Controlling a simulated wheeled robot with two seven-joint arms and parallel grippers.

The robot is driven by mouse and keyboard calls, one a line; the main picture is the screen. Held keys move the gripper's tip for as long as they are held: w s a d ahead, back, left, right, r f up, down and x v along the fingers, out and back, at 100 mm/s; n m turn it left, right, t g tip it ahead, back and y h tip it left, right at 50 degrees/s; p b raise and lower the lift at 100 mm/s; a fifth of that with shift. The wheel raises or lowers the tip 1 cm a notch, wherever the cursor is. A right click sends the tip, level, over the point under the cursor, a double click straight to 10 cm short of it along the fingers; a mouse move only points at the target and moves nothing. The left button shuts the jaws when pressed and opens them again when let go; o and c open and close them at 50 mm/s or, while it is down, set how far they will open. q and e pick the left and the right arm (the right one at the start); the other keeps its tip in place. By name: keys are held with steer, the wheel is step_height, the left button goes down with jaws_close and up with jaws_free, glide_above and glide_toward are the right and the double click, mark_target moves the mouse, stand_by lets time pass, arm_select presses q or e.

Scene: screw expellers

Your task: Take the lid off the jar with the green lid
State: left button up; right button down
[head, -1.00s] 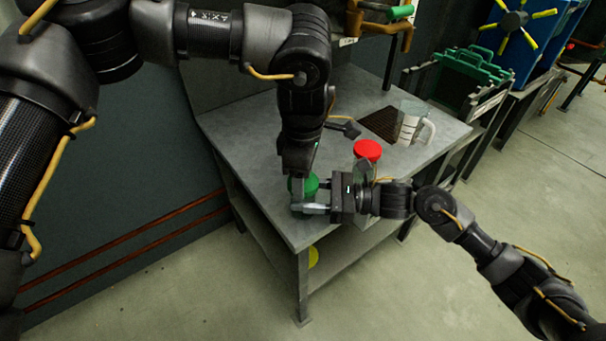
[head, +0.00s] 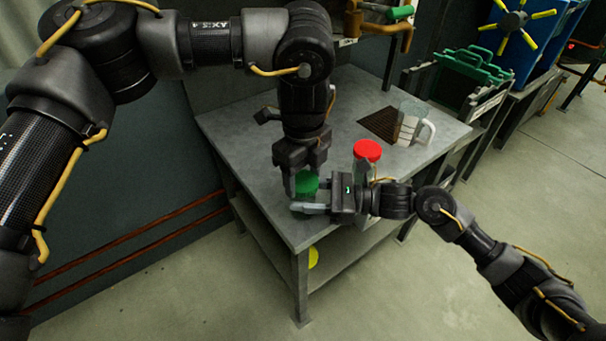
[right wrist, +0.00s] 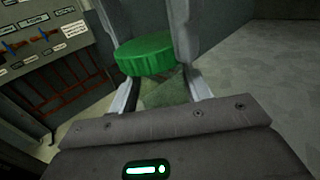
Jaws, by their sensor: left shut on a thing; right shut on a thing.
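The jar (right wrist: 163,90) with the green lid (head: 306,183) stands at the front left corner of the grey table. My left gripper (head: 306,184) points down from above and is shut on the green lid, one finger at each side. The lid also shows in the right wrist view (right wrist: 146,57) between the left gripper's fingers. My right gripper (head: 312,208) comes in level from the right and is shut on the jar's body below the lid. Most of the jar is hidden by the grippers in the head view.
A jar with a red lid (head: 367,151) stands close behind my right gripper. A clear jug (head: 410,122) and a dark grate (head: 380,124) are farther back on the table (head: 235,125). Something yellow (head: 313,257) is on the lower shelf. The table's left part is clear.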

arm_select(q)
steer(key=n, duration=0.7)
steer(key=shift+n, duration=0.4)
arm_select(e)
steer(key=shift+s, duration=0.1)
arm_select(q)
steer(key=n, duration=0.4)
steer(key=shift+r, duration=0.1)
steer(key=n, duration=0.3)
steer(key=shift+n, duration=0.4)
steer(key=shift+r, duration=0.15)
steer(key=shift+r, duration=0.9)
